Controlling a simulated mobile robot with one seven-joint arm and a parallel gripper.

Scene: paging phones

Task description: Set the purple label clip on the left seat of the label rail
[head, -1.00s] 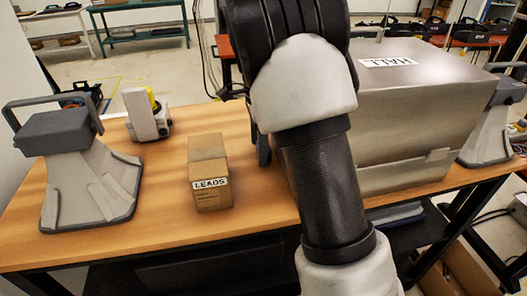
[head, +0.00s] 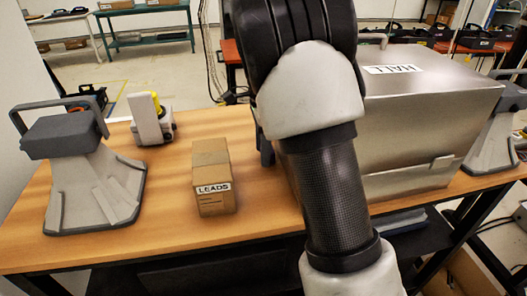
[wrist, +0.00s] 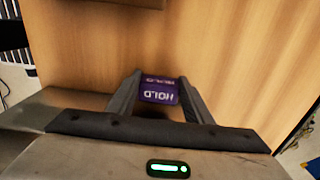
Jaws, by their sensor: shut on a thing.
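The purple label clip (wrist: 158,91) shows in the wrist view with white "HOLD" lettering that reads upside down. My gripper (wrist: 160,92) is shut on it, with one dark finger on each side. The clip is over the wooden table top; its height above the wood is hard to judge. In the head view my arm hides the gripper and the clip. I cannot make out the label rail or its left seat in either view.
On the table (head: 110,240) stand a cardboard "LEADS" box (head: 214,190), a grey paging phone (head: 85,180) at left, and a small white-and-yellow device (head: 150,122). A large metal case (head: 420,130) marked "HALL" stands right of my arm. Bare wood lies around the cardboard box.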

